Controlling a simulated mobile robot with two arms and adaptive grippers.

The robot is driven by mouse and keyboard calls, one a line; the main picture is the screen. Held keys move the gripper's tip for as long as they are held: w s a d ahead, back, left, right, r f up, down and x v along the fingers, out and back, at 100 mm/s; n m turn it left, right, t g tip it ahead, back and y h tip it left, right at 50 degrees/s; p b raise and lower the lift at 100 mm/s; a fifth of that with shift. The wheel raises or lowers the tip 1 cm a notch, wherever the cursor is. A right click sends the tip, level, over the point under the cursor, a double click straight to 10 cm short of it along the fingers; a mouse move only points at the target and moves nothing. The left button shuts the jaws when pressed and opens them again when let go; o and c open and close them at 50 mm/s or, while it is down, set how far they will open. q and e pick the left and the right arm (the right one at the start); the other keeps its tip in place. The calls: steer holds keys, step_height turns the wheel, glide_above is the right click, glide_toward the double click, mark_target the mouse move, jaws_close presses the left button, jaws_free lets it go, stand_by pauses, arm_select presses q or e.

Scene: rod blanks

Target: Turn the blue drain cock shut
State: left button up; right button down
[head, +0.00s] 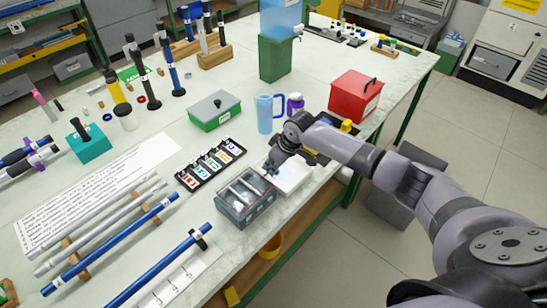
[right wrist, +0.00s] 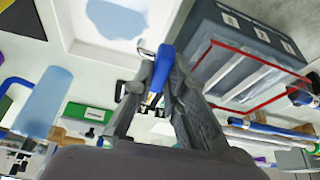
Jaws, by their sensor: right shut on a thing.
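The blue drain cock (right wrist: 162,67) shows in the right wrist view as a blue lever by a small metal fitting at the edge of a white basin (right wrist: 65,32) with pale blue liquid. My right gripper (right wrist: 159,78) is shut on the blue lever, a finger on each side. In the head view my right gripper (head: 274,163) is at the left edge of the white basin (head: 298,180), and the cock is mostly hidden by it. I cannot tell whether the cock is open or shut. My left gripper is not in view.
A clear-lidded grey box (head: 233,212) stands close to my right gripper, and a black rack of labelled slots (head: 184,179) lies beyond it. A light blue jug (head: 264,114), a purple bottle (head: 295,104) and a red box (head: 356,97) stand behind. Blue and grey rods lie at front left.

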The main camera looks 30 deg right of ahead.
steer(key=shift+r+m+p, duration=0.1)
steer(key=shift+m+p, duration=0.45)
steer(key=shift+m, duration=0.05)
steer(key=c, duration=1.9)
jaws_free()
steer(key=v, duration=1.2)
steer(key=shift+s+a, duration=0.15)
steer(key=shift+a, duration=0.1)
